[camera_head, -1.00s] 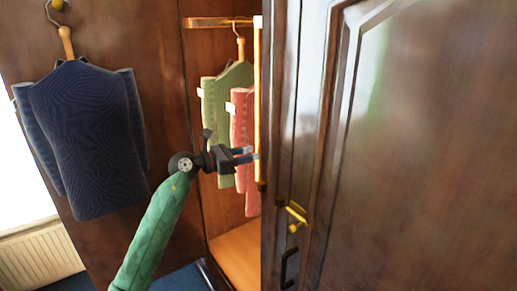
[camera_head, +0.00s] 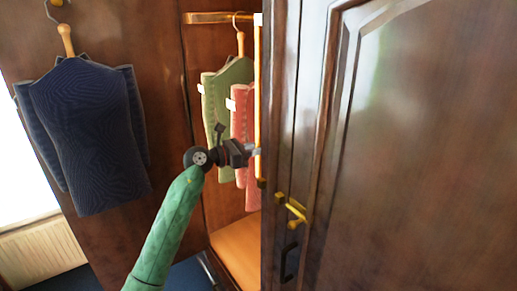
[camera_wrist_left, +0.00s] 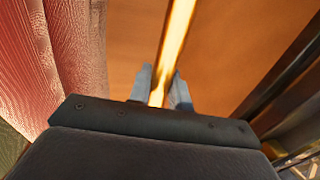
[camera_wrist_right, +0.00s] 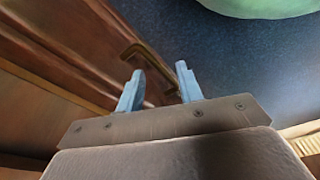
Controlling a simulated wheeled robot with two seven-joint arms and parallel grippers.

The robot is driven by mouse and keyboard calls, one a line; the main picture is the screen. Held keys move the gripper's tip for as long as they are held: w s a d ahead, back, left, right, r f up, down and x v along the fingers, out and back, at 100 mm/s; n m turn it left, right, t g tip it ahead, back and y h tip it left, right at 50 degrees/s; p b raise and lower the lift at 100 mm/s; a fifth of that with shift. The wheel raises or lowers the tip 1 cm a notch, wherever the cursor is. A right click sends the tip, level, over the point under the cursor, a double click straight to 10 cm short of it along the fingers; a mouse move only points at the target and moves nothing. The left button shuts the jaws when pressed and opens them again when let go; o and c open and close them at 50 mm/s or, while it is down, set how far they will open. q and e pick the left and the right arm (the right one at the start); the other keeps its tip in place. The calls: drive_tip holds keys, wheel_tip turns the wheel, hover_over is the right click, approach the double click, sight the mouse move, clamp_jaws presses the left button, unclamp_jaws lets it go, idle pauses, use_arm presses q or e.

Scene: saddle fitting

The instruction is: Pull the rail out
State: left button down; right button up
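The rail (camera_head: 257,90) shows as a thin golden upright bar at the wardrobe's opening, with a wooden crosspiece (camera_head: 210,18) at its top. My left gripper (camera_head: 254,152) is at the lower part of the upright bar. In the left wrist view the bar (camera_wrist_left: 178,35) runs between the left fingers (camera_wrist_left: 161,88), which sit close on both sides of it and look shut on it. The bar's lower end is hidden there by the gripper. My right gripper (camera_wrist_right: 159,88) is open and empty in the right wrist view; it is not seen in the head view.
A green garment (camera_head: 228,85) and a pink one (camera_head: 240,130) hang inside the wardrobe, behind the bar. A dark wooden door (camera_head: 420,150) with a brass handle (camera_head: 297,210) fills the right. A navy garment (camera_head: 90,130) hangs at left. Blue carpet (camera_wrist_right: 240,55) lies below.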

use_arm(q)
drive_tip(key=shift+a, duration=0.1)
